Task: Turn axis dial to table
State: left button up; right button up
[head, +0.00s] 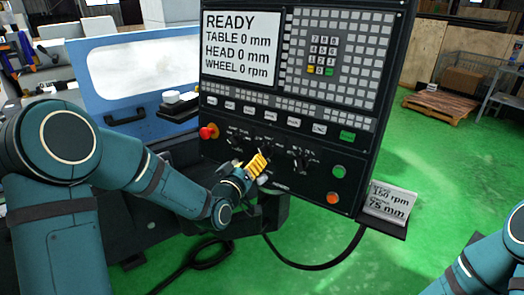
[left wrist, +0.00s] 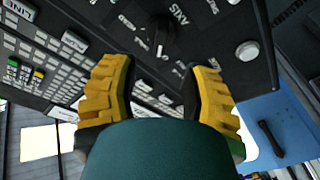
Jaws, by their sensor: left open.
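The axis dial (left wrist: 160,34) is a dark knob under the printed word AXIS in the left wrist view. It sits beyond the fingertips, roughly between them in the picture. My left gripper (left wrist: 162,68) has its two yellow fingers spread, with nothing between them. In the head view my left gripper (head: 258,166) is in front of the lower part of the control panel (head: 215,165), close to the row of dials. The dial labels are too small to read there. Whether a finger touches the dial cannot be told. My right gripper is out of view.
The panel's screen (head: 240,45) reads READY, TABLE 0 mm, HEAD 0 mm, WHEEL 0 rpm. A red stop button (head: 207,132) is left of the dials; green (head: 340,171) and orange (head: 333,198) buttons are right. A sign (head: 390,200) reads 150 rpm and 75 mm.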

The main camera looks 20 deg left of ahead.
aim_at(261, 152)
pick_arm(q)
jog(key=w, duration=0.5)
jog(key=w+d, duration=0.1)
jog(key=w, duration=0.1)
jog(key=shift+w+p, duration=0.2)
jog(key=shift+p, duration=0.15)
grip_shut()
